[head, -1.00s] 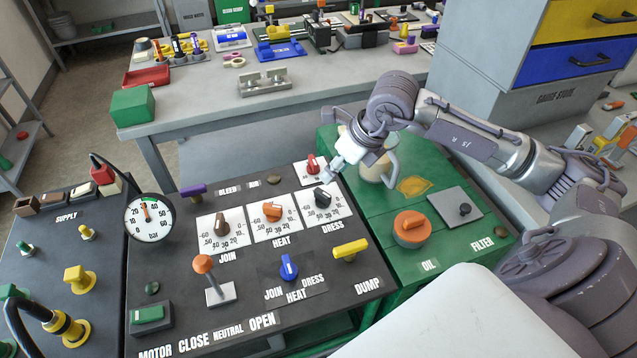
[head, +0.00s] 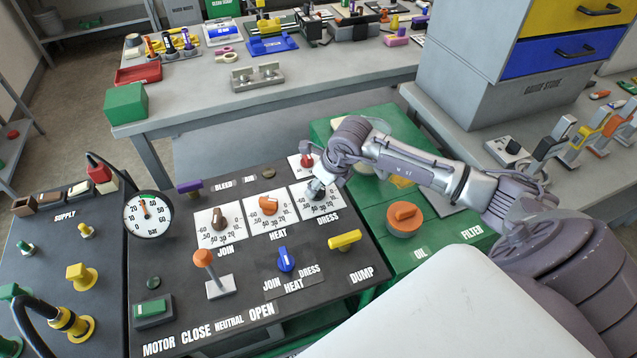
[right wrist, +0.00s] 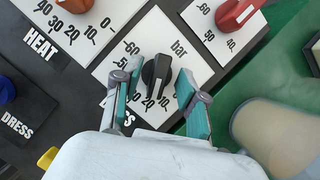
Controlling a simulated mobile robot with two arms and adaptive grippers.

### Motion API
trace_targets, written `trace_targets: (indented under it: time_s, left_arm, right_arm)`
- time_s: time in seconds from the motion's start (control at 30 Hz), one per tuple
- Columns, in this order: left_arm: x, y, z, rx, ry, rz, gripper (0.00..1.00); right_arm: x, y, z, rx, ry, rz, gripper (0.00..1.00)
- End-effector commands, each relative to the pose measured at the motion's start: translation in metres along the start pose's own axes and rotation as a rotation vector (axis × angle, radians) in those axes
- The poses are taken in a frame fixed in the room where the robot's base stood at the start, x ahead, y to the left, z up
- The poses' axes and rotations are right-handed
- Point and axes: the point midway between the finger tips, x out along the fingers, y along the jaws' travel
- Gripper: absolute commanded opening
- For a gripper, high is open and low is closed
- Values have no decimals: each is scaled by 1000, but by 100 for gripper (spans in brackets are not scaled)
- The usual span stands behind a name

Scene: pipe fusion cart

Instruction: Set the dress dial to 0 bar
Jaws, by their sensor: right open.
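The dress dial is a black knob (right wrist: 157,72) on a white scale plate marked in bar; the DRESS label (head: 328,218) shows below it in the head view. My right gripper (right wrist: 160,84) is open, its two teal-padded fingers on either side of the knob. Gaps show between the fingers and the knob. The knob's lower end lies near the 20 and 10 marks in the right wrist view; the exact reading is unclear. In the head view my right gripper (head: 317,184) largely covers the dial. My left gripper is out of view.
The heat dial (head: 268,205) and join dial (head: 220,220) are to the left. A red dial (head: 306,161) sits just behind. The yellow dump handle (head: 344,240) and blue selector (head: 286,259) are in front. An orange oil knob (head: 404,216) stands on the green unit at right.

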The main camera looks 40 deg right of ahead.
Motion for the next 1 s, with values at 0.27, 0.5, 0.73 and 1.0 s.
trace_targets:
  time_s: [0.27,0.5,0.73,1.0]
  left_arm:
    - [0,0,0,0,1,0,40]
    - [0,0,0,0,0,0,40]
    - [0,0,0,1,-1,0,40]
    - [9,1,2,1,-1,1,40]
  right_arm:
    - [3,1,0,0,0,1,42]
    - [2,0,0,0,0,1,7]
    - [2,0,0,-1,0,0,0]
    - [4,-2,-1,-50,-1,18,0]
